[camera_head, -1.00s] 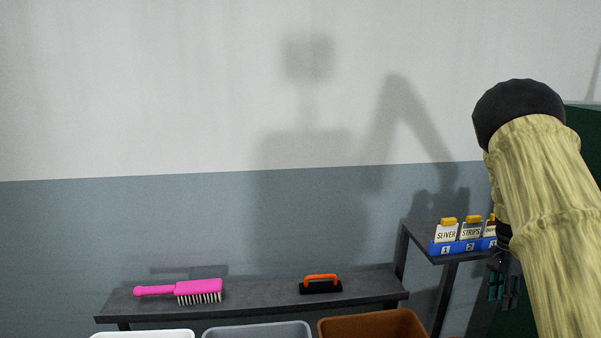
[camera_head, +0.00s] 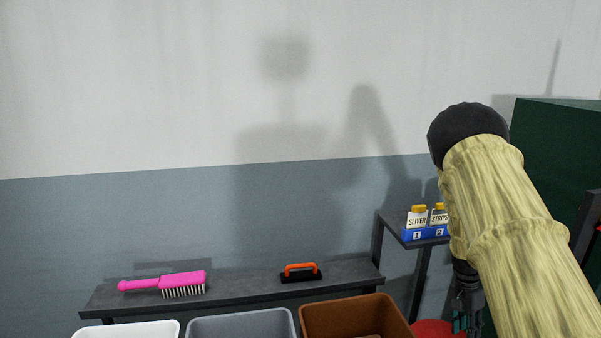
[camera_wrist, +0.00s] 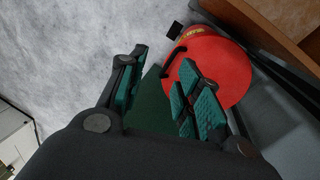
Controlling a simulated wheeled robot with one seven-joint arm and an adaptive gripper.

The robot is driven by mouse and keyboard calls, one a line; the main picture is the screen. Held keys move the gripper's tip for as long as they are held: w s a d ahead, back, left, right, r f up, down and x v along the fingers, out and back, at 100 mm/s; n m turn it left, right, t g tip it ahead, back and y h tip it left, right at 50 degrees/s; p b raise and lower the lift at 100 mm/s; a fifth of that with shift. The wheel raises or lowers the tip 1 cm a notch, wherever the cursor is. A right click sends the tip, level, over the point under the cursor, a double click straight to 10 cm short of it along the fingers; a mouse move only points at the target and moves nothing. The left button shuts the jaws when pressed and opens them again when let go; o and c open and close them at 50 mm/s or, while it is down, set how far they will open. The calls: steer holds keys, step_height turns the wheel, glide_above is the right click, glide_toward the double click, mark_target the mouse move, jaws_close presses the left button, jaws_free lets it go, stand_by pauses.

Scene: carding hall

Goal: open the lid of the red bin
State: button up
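The red bin's round lid (camera_wrist: 228,72) shows in the wrist view, upper right of centre, lying flat as if closed, with a dark bar handle (camera_wrist: 174,60) at its left edge and a small yellow label. A sliver of the red lid (camera_head: 432,328) shows at the bottom of the head view, beside my gripper. My gripper (camera_wrist: 160,92) is open and empty, its two teal-padded fingers well apart. The right finger overlaps part of the lid in the wrist view; I cannot tell the height between them. In the head view, my arm hides much of the gripper (camera_head: 466,318).
White, grey and brown open bins (camera_head: 355,306) stand along the bottom of the head view. Behind them, a dark shelf (camera_head: 235,287) holds a pink brush and an orange-handled tool. A small stand holds a blue card rack (camera_head: 424,233). A dark green cabinet (camera_head: 560,150) stands right.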

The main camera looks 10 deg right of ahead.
steer(key=s+a+f+n, duration=0.2)
steer(key=s+a+f, duration=0.1)
steer(key=s+f, duration=0.15)
steer(key=s+a+f+n, duration=0.1)
steer(key=s+a+f, duration=0.15)
steer(key=f, duration=0.35)
steer(key=s+a+f+n, duration=0.3)
steer(key=s+a+f, duration=0.3)
steer(key=s+a, duration=0.2)
steer(key=s+a+f+n+t+b, duration=0.1)
steer(key=s+a+f+n, duration=0.3)
steer(key=s+a, duration=0.4)
steer(key=s+f, duration=0.1)
steer(key=s, duration=0.2)
steer(key=shift+a+f, duration=0.3)
steer(key=shift+f, duration=0.05)
steer(key=s+a+n, duration=0.1)
steer(key=s+a, duration=0.2)
steer(key=s+a+n+t, duration=0.1)
steer(key=s+a, duration=0.2)
steer(key=a, duration=0.1)
steer(key=s+a+r+n+y, duration=0.1)
steer(key=s+a+n, duration=0.1)
steer(key=s+a, duration=0.1)
steer(key=shift+s+a, duration=0.15)
steer(key=shift+s, duration=0.4)
steer(key=shift+c, duration=1)
steer(key=shift+s+a, duration=0.1)
steer(key=shift+a, duration=0.2)
jaws_close()
